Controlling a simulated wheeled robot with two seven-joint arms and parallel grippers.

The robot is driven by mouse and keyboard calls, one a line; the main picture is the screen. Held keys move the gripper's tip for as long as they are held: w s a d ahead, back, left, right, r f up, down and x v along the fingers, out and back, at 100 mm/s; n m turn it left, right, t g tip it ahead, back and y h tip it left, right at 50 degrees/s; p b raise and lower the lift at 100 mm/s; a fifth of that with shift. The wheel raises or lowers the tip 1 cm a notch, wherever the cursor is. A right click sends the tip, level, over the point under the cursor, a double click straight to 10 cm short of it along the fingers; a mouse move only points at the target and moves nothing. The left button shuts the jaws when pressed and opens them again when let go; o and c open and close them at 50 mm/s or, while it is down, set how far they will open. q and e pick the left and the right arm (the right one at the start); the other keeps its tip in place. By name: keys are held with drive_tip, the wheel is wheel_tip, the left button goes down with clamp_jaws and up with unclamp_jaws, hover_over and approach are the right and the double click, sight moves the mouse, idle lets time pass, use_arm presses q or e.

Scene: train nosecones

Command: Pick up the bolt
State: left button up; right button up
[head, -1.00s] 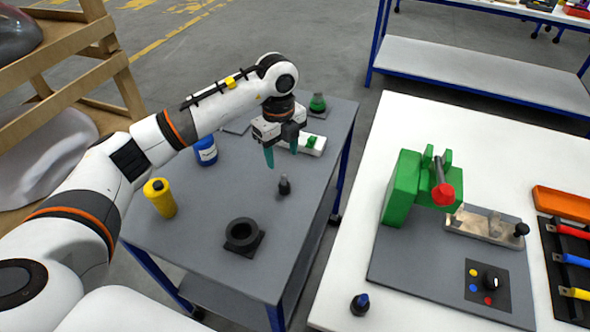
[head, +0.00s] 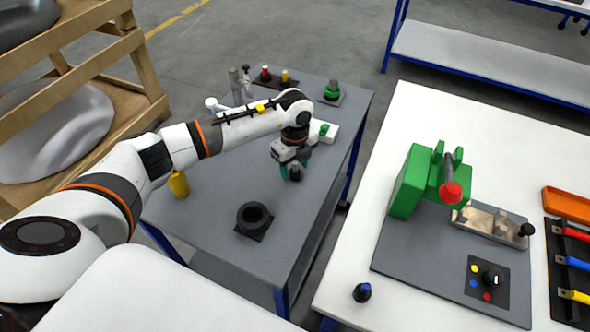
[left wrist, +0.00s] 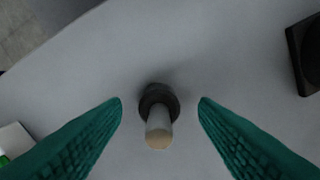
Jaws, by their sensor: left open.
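The bolt (left wrist: 158,118) stands upright on the grey table in the left wrist view, with a dark round base and a pale shaft with a tan top. It sits midway between the two teal fingers of my left gripper (left wrist: 160,110), which are open and apart from it. In the head view the bolt (head: 295,174) shows as a small dark piece at my left gripper (head: 291,170), partly hidden by it. My right gripper is not in view.
A black ring-shaped holder (head: 254,218) stands nearer on the grey table (head: 215,215). A yellow bottle (head: 179,185) stands at left, and a white block with a green part (head: 325,131) lies just behind the gripper. A white bench (head: 345,265) with a green clamp (head: 412,180) is at right.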

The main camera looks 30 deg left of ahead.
use_arm(q)
drive_tip(key=shift+f, duration=0.55)
drive_tip(key=c, duration=1.1)
